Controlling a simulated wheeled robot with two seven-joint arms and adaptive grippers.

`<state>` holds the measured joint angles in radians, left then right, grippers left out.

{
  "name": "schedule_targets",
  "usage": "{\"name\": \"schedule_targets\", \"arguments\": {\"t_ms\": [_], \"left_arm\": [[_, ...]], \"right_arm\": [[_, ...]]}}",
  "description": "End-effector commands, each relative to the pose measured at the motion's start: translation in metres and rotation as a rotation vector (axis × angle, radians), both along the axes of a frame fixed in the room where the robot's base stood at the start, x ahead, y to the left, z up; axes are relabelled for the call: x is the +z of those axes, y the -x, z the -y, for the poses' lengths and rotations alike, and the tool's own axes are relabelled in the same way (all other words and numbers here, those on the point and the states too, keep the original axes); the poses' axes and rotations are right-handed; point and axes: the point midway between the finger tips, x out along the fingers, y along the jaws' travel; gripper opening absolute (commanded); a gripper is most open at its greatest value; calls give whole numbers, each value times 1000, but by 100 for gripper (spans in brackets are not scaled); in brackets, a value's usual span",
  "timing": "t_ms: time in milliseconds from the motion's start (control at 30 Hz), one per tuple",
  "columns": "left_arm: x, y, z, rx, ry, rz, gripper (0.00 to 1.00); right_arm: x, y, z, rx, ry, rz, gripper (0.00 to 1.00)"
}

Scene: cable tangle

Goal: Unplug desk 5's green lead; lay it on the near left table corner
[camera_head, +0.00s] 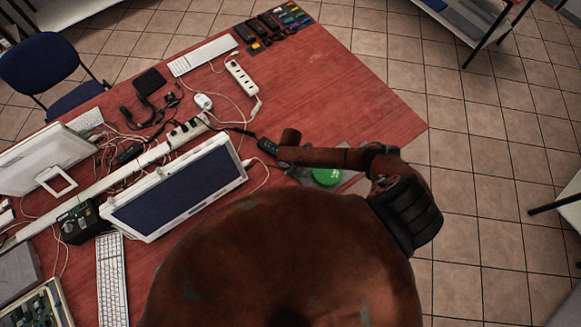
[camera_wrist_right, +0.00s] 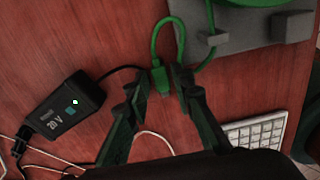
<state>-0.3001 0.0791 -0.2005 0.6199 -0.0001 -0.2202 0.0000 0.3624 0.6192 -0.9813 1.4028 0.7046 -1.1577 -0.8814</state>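In the right wrist view, the green lead (camera_wrist_right: 206,37) loops over the red table (camera_wrist_right: 95,35). Its green plug end (camera_wrist_right: 159,77) lies between the fingertips of my right gripper (camera_wrist_right: 163,78). The fingers are apart, with visible gaps beside the plug. A thin black cable runs from the plug area to a black adapter marked 20 V (camera_wrist_right: 65,105). In the head view, a round green piece (camera_head: 327,176) shows beside my right arm, near the table's right side. My arm hides the right fingertips there. My left gripper is not in view.
A grey bracketed plate (camera_wrist_right: 243,30) and a white keyboard (camera_wrist_right: 258,131) lie near my right gripper. In the head view, a monitor (camera_head: 182,187), a power strip (camera_head: 241,77) and tangled cables crowd the table. Its upper right part is clear. My arm covers the lower middle.

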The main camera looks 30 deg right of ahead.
Motion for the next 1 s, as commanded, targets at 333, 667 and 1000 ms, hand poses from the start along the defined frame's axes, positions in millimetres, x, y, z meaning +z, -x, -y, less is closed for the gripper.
{"name": "schedule_targets", "arguments": {"t_ms": [333,667,1000], "left_arm": [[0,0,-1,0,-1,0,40],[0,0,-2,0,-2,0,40],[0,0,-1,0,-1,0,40]], "right_arm": [[0,0,0,0,0,0,33],[32,-1,1,3,0,3,33],[99,-1,1,1,0,2,33]]}}
